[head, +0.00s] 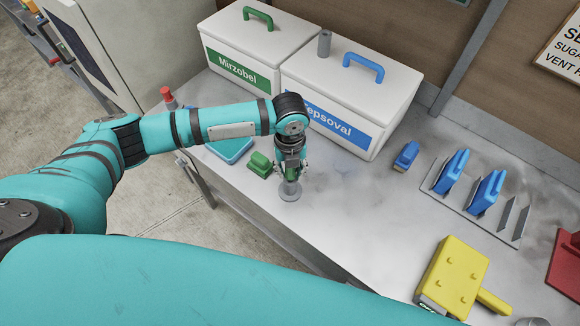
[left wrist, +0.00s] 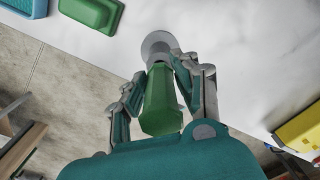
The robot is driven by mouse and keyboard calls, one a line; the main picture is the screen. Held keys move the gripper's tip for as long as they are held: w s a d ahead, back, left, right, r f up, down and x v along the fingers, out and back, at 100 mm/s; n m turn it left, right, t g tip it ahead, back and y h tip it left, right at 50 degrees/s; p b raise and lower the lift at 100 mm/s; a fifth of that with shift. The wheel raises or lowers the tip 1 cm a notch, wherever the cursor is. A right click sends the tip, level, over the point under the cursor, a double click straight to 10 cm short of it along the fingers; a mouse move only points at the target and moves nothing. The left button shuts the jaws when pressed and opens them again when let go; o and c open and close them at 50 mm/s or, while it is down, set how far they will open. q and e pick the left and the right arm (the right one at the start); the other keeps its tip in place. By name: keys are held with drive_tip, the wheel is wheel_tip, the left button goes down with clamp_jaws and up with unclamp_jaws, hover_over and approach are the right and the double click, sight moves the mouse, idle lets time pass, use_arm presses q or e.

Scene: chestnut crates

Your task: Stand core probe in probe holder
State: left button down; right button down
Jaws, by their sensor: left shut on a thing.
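The core probe shows as a green faceted handle (left wrist: 160,100) between the fingers of my left gripper (head: 290,165) in the left wrist view. In the head view only a little of its green shows, among the fingers. My left gripper (left wrist: 158,80) is shut on this handle. The probe holder, a grey piece with a round foot (head: 290,191), stands on the bench directly below the gripper. It also shows just beyond the handle in the left wrist view (left wrist: 156,42). I cannot tell whether the probe's lower end is inside it. My right gripper is not in view.
A green block (head: 260,164) and a teal tray (head: 232,147) lie close left of the holder. Two white lidded boxes, Mirzobel (head: 235,72) and a blue-labelled one (head: 330,128), stand behind. A yellow tool (head: 455,272) lies right. The bench between is clear.

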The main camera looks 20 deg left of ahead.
use_arm(q)
drive_tip(key=shift+f+b, duration=0.6)
drive_tip(key=shift+f, duration=0.6)
drive_tip(key=c, duration=0.9)
unclamp_jaws()
drive_tip(key=shift+r, duration=0.15)
wheel_tip(320, 180, up, 12)
drive_tip(key=shift+f, duration=0.1)
